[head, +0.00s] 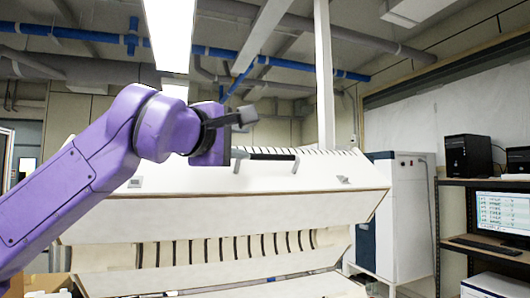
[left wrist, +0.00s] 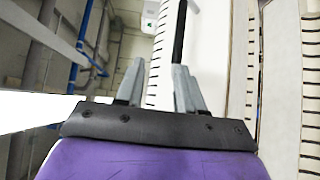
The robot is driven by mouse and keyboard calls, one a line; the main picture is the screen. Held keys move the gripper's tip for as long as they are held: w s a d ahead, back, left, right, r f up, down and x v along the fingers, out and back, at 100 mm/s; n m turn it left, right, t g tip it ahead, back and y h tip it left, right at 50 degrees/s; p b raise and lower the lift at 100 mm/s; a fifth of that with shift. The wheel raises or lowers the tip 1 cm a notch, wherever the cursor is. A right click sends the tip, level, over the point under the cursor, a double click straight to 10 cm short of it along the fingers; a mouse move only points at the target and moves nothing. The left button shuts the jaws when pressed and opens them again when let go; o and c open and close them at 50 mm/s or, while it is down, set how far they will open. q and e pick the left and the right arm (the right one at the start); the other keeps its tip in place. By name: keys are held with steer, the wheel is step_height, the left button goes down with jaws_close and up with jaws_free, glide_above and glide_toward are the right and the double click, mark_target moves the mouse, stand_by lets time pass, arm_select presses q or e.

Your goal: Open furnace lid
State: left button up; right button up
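The furnace is a long cream-white body across the middle of the head view. Its lid (head: 270,208) stands raised, with a gap below it that shows the slotted inside (head: 228,249). A dark bar handle (head: 268,156) on grey brackets sits on the lid's upper face; it also shows in the left wrist view (left wrist: 180,28). My left gripper (head: 240,117) is above the handle's left end. Its fingers (left wrist: 157,85) are apart with nothing seen between them, and the handle lies beyond the right finger. I cannot tell whether they touch. My right gripper is out of view.
A white cabinet (head: 405,215) stands right of the furnace. Farther right, a dark shelf (head: 452,225) holds a monitor (head: 503,212) and black computer cases (head: 468,156). Pipes run along the ceiling. The space above the lid, right of my left gripper, is clear.

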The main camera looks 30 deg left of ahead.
arm_select(q)
steer(key=shift+w+d, duration=0.15)
steer(key=shift+w, duration=0.05)
steer(key=s+b, duration=0.4)
steer(key=s, duration=0.6)
steer(key=shift+s+d, duration=0.2)
steer(key=shift+s, duration=0.15)
